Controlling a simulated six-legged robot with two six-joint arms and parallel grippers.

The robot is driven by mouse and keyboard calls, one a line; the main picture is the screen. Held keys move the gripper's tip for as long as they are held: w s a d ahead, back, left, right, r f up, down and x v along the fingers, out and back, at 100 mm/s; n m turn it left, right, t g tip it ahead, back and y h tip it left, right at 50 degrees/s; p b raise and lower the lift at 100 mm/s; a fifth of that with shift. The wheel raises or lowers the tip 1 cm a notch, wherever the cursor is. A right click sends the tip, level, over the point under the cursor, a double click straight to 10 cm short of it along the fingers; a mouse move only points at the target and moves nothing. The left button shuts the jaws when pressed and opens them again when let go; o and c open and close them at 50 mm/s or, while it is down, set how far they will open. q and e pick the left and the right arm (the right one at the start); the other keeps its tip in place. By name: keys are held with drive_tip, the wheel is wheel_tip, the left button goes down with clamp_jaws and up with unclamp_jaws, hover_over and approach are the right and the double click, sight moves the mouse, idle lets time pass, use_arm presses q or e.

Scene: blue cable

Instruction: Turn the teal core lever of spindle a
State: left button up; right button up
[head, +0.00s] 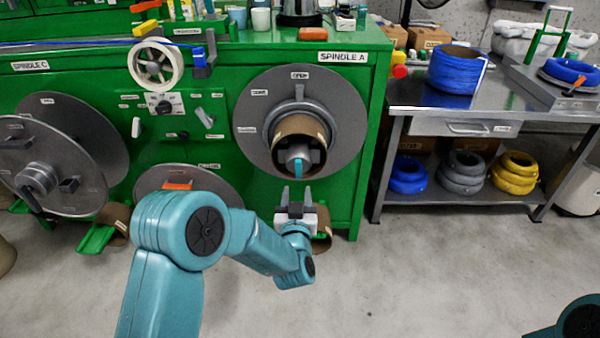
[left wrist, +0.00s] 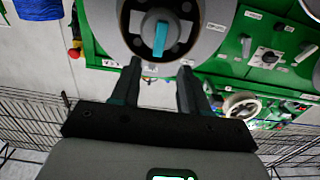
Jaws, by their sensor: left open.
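Spindle A (head: 330,100) is a grey disc on the green machine, with a brown cardboard core around its hub. The teal core lever (head: 297,165) sits at the middle of the hub face and points roughly up and down. It also shows in the left wrist view (left wrist: 160,36), close to upright. My left gripper (head: 296,194) is open and empty, just below the hub in the head view. In the left wrist view its two fingers (left wrist: 158,82) point toward the hub, with the lever beyond the gap and apart from them. My right gripper is not in view.
Spindle C (head: 95,125) is at the left of the green machine (head: 225,70). A control panel with a dial (head: 164,106) lies between the spindles. A steel table (head: 420,97) with a blue cable coil (head: 455,72) stands at the right. The floor (head: 400,270) in front is clear.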

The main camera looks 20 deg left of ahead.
sight(298, 169)
use_arm(q)
drive_tip(key=b+x, duration=0.1)
drive_tip(key=x, duration=0.9)
drive_tip(key=shift+s, duration=0.1)
clamp_jaws()
